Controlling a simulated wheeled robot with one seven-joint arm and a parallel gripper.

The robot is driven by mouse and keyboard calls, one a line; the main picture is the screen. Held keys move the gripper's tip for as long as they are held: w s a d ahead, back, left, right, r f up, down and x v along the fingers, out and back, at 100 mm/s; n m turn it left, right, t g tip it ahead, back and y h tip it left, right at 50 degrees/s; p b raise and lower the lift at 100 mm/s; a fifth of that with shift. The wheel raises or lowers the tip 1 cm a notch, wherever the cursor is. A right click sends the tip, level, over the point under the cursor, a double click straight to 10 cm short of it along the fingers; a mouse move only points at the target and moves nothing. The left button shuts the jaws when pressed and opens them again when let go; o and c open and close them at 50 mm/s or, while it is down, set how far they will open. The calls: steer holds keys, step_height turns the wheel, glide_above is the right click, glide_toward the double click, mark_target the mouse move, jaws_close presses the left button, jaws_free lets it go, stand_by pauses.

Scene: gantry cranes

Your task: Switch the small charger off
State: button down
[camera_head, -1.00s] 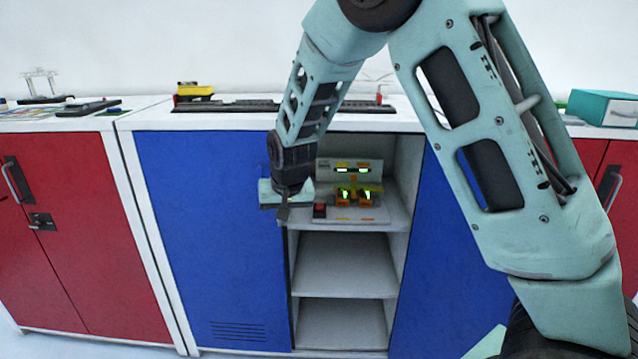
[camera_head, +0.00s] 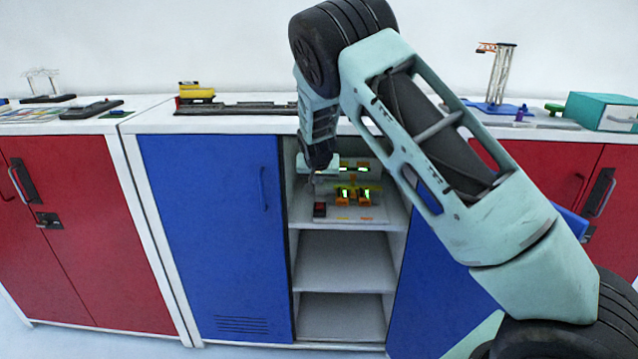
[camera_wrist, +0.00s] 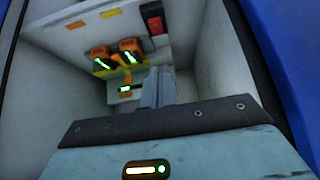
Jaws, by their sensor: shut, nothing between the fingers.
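The charger (camera_head: 368,217) stands on the top shelf of the open cabinet, with two orange batteries (camera_head: 354,195) showing lit green marks. A dark switch box with a red top (camera_head: 319,209) sits at its front left. In the wrist view the red switch (camera_wrist: 154,20) is at the top and the batteries (camera_wrist: 117,54) are left of my fingers. My gripper (camera_head: 311,187) is shut and empty, inside the cabinet opening, above and behind the switch in the head view. It also shows in the wrist view (camera_wrist: 160,75). I see no clear contact with the switch. My arm hides part of the charger's back panel.
A blue door (camera_head: 215,235) borders the opening on the left. The two lower shelves (camera_head: 343,262) are empty. Cabinet side walls (camera_wrist: 204,45) lie close around my gripper. A yellow model (camera_head: 196,92) and dark rail (camera_head: 245,109) sit on the countertop.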

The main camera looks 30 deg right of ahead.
glide_above(319, 206)
steer(key=s, duration=0.1)
steer(key=f, duration=0.5)
steer(key=shift+a+f+p, duration=0.2)
steer(key=shift+f+p, duration=0.1)
steer(key=shift+f, duration=0.1)
step_height(319, 206, down, 3)
steer(key=shift+s+a+f, duration=0.1)
steer(key=shift+f, duration=0.05)
steer(key=shift+f+p, duration=0.3)
steer(key=shift+f, duration=0.2)
steer(key=shift+s+a+f+b, duration=0.2)
steer(key=shift+f+b, duration=0.35)
steer(key=shift+b, duration=0.3)
steer(key=shift+r+t, duration=0.2)
steer(key=shift+t, duration=0.1)
steer(key=shift+r, duration=0.15)
